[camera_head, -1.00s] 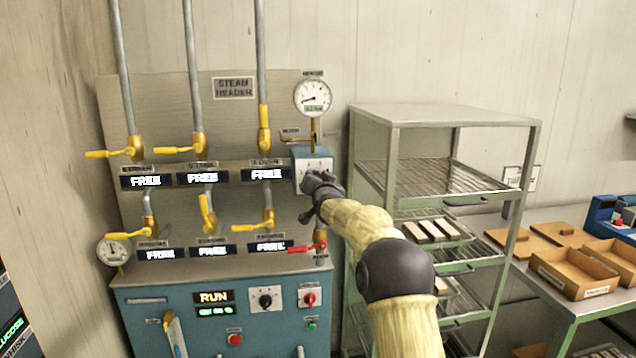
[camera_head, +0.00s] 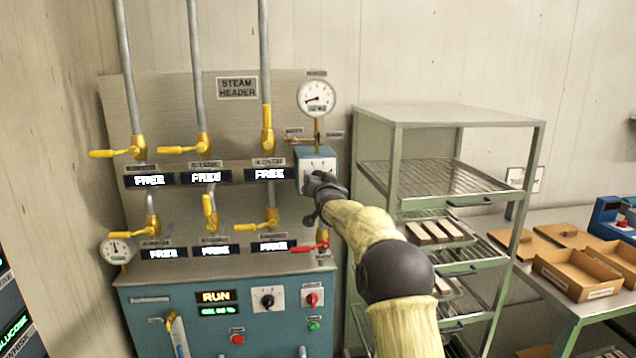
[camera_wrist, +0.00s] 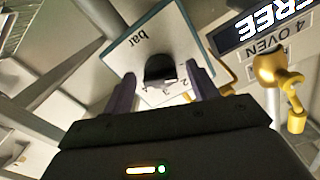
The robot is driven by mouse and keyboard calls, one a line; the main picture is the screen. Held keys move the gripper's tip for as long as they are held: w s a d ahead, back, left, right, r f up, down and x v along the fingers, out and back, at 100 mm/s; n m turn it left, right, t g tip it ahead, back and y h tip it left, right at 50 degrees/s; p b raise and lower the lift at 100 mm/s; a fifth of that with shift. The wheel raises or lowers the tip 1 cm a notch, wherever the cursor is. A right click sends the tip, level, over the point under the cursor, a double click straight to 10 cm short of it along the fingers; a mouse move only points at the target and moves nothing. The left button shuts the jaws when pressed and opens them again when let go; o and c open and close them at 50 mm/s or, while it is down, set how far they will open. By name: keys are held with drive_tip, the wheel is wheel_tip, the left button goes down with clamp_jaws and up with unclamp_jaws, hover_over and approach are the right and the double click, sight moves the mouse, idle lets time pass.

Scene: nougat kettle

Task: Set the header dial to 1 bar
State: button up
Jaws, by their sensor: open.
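The header dial is a blue box with a white face (camera_head: 307,172) below the round pressure gauge (camera_head: 316,97) at the panel's upper right. In the wrist view its white face (camera_wrist: 150,42) is marked "bar" with numbers, and a black knob (camera_wrist: 159,70) sits in the middle. My gripper (camera_wrist: 160,88) is open, with one finger on each side of the knob; I cannot tell whether they touch it. In the head view my gripper (camera_head: 318,188) covers the lower part of the dial. The knob's pointer setting is not readable.
The steam header panel (camera_head: 237,120) carries several yellow-handled valves and "FREE" displays. A red-handled valve (camera_head: 312,247) is just below my gripper. A rack with trays (camera_head: 450,115) stands to the right. In the wrist view a yellow valve (camera_wrist: 280,85) is close on the right.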

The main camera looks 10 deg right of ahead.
drive_tip(key=shift+s+d, duration=0.15)
drive_tip(key=s+b, duration=0.6)
drive_tip(key=s, duration=1.1)
drive_tip(key=s+f+n+g+p, duration=0.1)
drive_tip(key=s+f+g+p, duration=0.2)
drive_tip(key=s, duration=0.8)
drive_tip(key=s+f+n+g+p, duration=0.2)
drive_tip(key=s+f+g, duration=0.5)
drive_tip(key=s+f, duration=0.5)
drive_tip(key=s+f+n+g+p, duration=0.1)
drive_tip(key=s+f+g+p, duration=0.3)
drive_tip(key=s+f, duration=0.4)
drive_tip(key=s+g, duration=0.1)
drive_tip(key=s, duration=0.2)
drive_tip(key=shift+s+a+f, duration=0.2)
drive_tip(key=shift+s+a, duration=0.05)
